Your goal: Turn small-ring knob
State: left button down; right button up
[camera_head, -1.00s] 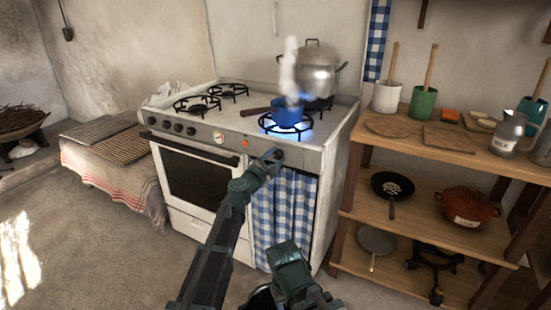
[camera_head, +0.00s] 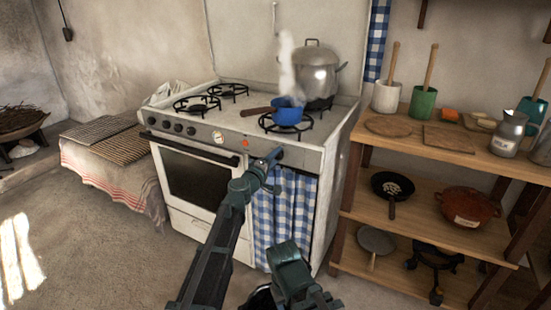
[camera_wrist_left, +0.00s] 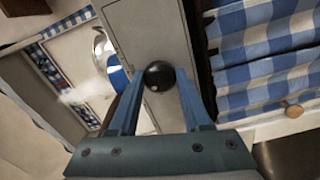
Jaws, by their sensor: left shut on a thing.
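The small-ring knob (camera_wrist_left: 160,76) is a round black knob on the white front panel of the stove (camera_head: 200,200). My left gripper (camera_head: 274,158) reaches it at the right end of the panel. In the left wrist view, the two blue fingers of the gripper (camera_wrist_left: 160,88) are shut on the knob, one on each side. In the head view the fingers mostly hide the knob. A blue saucepan (camera_head: 286,112) with a dark handle stands on the front right ring. No flame shows under it, and steam rises above it.
A large lidded metal pot (camera_head: 315,75) stands on the back right ring. A blue-checked curtain (camera_head: 285,215) hangs below the knob. Wooden shelves (camera_head: 405,150) with pans and jars stand close on the right. The floor at the front left is clear.

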pick_arm(q)
jog(key=m, duration=0.6)
jog(key=shift+s+m, duration=0.1)
jog(key=shift+m, duration=0.2)
dwell(0.5)
jog(key=shift+c, duration=1.8)
grip_release()
jog(key=shift+a, duration=0.1)
jog(key=v, duration=1.3)
jog(key=shift+s, duration=0.3)
jog(key=shift+a, duration=0.1)
